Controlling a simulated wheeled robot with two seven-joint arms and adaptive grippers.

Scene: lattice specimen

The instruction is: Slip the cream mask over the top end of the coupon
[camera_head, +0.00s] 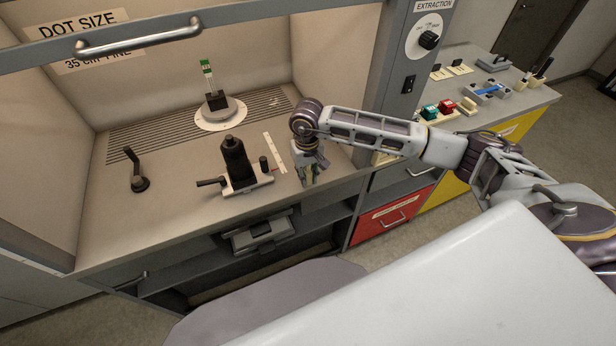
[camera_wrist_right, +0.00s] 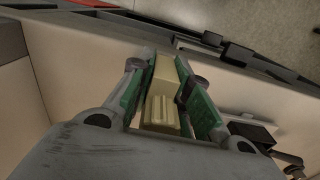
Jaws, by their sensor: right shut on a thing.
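The coupon (camera_head: 208,79) stands upright in a dark holder (camera_head: 216,98) on a round base at the back of the hood floor. It is a thin strip with a green and white top end, and nothing covers that end. My right gripper (camera_head: 309,174) points down over the front right of the hood floor, well to the right and in front of the coupon. In the right wrist view the gripper (camera_wrist_right: 164,88) is shut on the cream mask (camera_wrist_right: 162,107), a pale block between green finger pads. My left gripper is not in view.
A black crank (camera_head: 137,172) is at the left. A pale strip (camera_head: 275,153) lies beside the device. The hood's front bar (camera_head: 138,39) crosses above.

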